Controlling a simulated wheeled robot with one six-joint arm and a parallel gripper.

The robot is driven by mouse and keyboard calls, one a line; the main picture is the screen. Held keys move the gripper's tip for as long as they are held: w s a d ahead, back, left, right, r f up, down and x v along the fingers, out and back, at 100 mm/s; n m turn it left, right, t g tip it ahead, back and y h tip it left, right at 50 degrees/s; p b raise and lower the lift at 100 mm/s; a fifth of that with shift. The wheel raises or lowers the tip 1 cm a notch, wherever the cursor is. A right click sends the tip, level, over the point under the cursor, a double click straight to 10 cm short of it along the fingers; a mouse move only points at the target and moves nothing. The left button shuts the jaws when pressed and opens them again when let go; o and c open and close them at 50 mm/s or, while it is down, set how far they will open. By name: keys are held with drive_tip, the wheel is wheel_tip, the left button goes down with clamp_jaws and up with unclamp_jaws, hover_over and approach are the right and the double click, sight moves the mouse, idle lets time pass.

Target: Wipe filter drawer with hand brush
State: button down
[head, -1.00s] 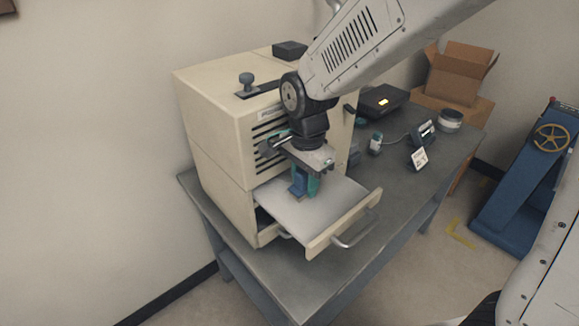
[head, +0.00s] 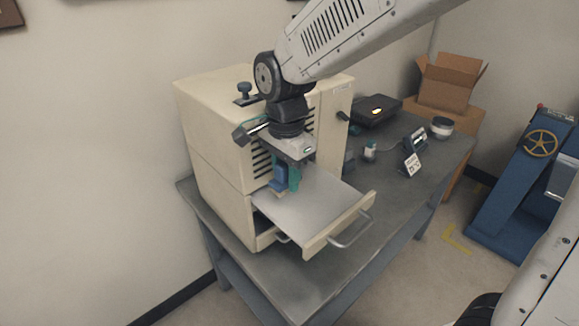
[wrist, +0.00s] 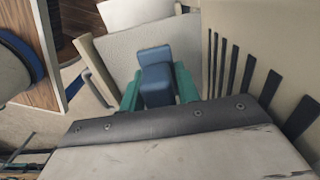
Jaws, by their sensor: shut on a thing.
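The filter drawer (head: 318,207) is pulled out of the front of a cream cabinet (head: 215,140). It has a pale flat surface and a metal handle (head: 352,232) on its front. My gripper (head: 286,178) is shut on the hand brush (head: 279,178), of which a blue block shows. It is over the drawer's inner left part, close to the cabinet front. In the wrist view the blue brush (wrist: 156,76) sits between the teal fingers, with the drawer surface (wrist: 130,50) beyond it. The brush's lower end is hidden in the wrist view, and I cannot tell whether it touches the surface.
The cabinet's slotted front stands right beside my gripper. On the grey table (head: 400,190) are a black box (head: 376,108), a small bottle (head: 370,151), a white card (head: 412,164) and a round tub (head: 441,127). Cardboard boxes (head: 450,82) stand behind.

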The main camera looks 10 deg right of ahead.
drive_tip(key=shift+r, duration=1.35)
drive_tip(key=shift+s, duration=0.1)
